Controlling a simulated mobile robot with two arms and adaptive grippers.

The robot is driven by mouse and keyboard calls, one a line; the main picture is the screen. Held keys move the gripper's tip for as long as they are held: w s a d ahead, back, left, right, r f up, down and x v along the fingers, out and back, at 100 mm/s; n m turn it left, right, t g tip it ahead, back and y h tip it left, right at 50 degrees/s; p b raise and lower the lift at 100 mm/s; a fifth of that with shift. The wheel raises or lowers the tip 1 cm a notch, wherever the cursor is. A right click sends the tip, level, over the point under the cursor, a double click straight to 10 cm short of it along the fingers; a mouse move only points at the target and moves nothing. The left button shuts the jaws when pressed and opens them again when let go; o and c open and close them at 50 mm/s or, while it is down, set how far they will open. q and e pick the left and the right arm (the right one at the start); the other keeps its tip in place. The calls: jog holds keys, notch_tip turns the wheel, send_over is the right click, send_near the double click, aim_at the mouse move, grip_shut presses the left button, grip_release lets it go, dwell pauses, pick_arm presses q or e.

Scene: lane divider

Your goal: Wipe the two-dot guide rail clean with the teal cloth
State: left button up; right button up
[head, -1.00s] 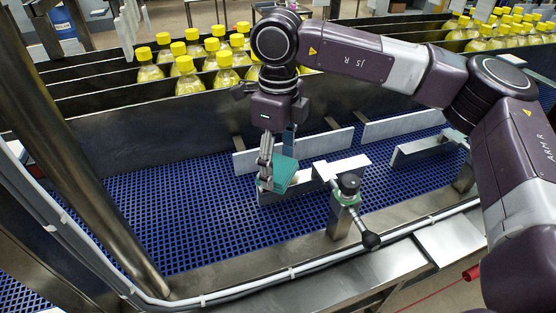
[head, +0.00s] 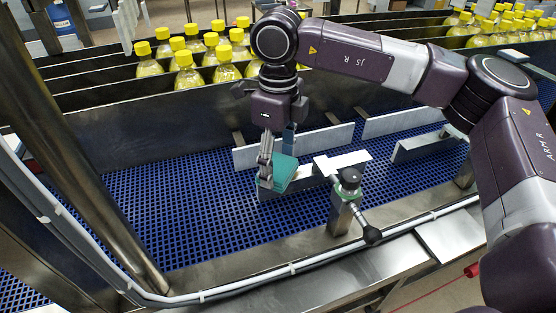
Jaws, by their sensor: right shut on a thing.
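My right gripper (head: 265,172) points down and is shut on the teal cloth (head: 285,170). The cloth is at the left end of the near pale guide rail (head: 308,181), overlapping it in the picture; I cannot tell whether they touch. A longer pale rail (head: 325,138) stands behind, and two more rails stand to the right, one at the back (head: 400,121) and one nearer (head: 420,147). No dot marks can be made out, so I cannot tell which rail has two dots. My left gripper is not in view.
A clamp post with a black knob (head: 350,178) and a ball-ended lever (head: 371,234) stands just right of the cloth. The blue mesh belt (head: 190,210) is clear to the left. Yellow-capped bottles (head: 184,70) fill lanes behind a metal wall (head: 150,133).

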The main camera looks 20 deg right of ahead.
jog(key=shift+f+b, duration=0.35)
jog(key=shift+f, duration=0.15)
jog(key=shift+d, duration=0.15)
